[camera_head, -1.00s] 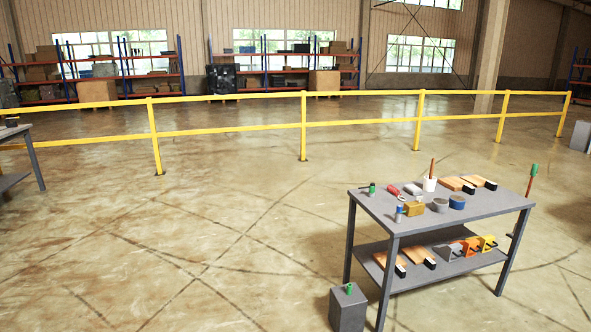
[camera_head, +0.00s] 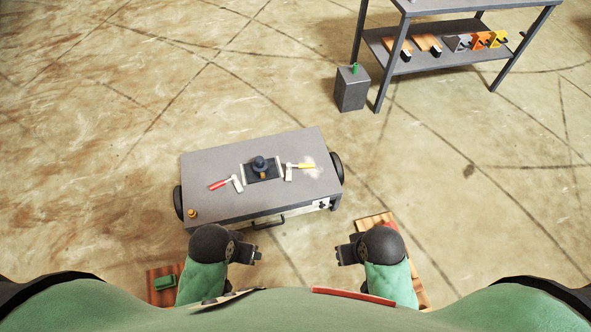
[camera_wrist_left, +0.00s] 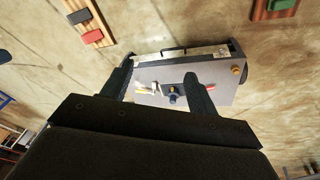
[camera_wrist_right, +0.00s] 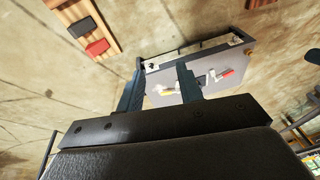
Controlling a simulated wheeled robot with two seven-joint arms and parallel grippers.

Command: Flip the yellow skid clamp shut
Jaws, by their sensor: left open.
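The yellow skid clamp (camera_head: 302,166) sits on the right part of the grey skid's top (camera_head: 215,160). Its yellow handle points right, away from the dark fitting (camera_head: 260,167) in the middle, beside a pale upright bracket. It also shows in the right wrist view (camera_wrist_right: 168,93). A red-handled clamp (camera_head: 218,184) lies left of the fitting, its handle pointing left. My left gripper (camera_head: 257,254) is open and empty, in front of the skid's near edge. My right gripper (camera_head: 343,254) is open and empty, right of it, also short of the skid.
The skid has dark wheels at both ends, a front handle (camera_head: 268,223) and an orange knob (camera_head: 192,213). Wooden boards (camera_head: 373,221) lie on the floor at both sides near me. A grey bin (camera_head: 352,90) and workbench (camera_head: 430,8) stand behind right. Floor left is clear.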

